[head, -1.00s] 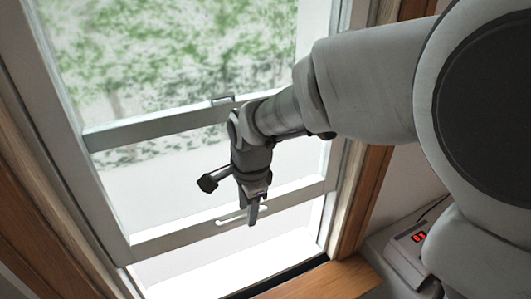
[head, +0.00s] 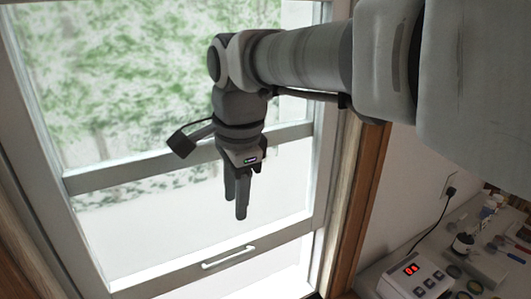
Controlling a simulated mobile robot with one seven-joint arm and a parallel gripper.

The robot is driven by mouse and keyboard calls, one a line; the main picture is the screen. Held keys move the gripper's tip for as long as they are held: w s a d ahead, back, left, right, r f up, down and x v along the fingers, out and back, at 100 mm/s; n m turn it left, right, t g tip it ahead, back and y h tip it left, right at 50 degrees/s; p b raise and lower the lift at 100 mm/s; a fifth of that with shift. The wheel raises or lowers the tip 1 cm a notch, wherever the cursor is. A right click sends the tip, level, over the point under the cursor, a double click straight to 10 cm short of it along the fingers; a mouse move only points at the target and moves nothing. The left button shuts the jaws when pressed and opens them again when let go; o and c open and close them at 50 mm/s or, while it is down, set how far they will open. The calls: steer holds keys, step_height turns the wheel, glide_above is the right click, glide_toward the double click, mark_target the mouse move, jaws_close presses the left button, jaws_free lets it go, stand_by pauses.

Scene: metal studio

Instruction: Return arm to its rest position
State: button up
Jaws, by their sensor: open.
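My gripper (head: 239,200) hangs pointing down in front of the window in the head view. Its fingers are apart and nothing shows between them. My arm reaches in from the upper right and bends down at the wrist. The sash window (head: 190,172) has a white handle (head: 229,257) on its lower rail, below my gripper in the picture and apart from it. A bright gap shows under the lower rail.
Wooden trim (head: 360,200) frames the window on the right. On the bench at the lower right stands a grey device (head: 416,284) with a red display and a cord to a wall outlet (head: 451,191). Several small items lie behind it.

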steer(key=shift+s+d+r, duration=0.1)
steer(key=shift+s+r, duration=0.05)
steer(key=shift+r, duration=0.5)
steer(key=s+d+f+n+t, duration=0.1)
steer(key=s+d+f+n, duration=0.2)
steer(key=d, duration=0.4)
steer(key=s+d+f+n+t+b, duration=0.1)
steer(key=s+d+f+n, duration=0.2)
steer(key=d, duration=0.3)
steer(key=s+d+f+n+t+h+b, duration=0.1)
steer(key=s+d+f+n, duration=0.2)
steer(key=s+d+n, duration=0.2)
steer(key=d, duration=0.2)
steer(key=shift+d+f+n+t, duration=0.3)
steer(key=shift+d+t, duration=0.05)
steer(key=shift+t, duration=0.05)
steer(key=shift+o, duration=0.5)
stand_by(1.5)
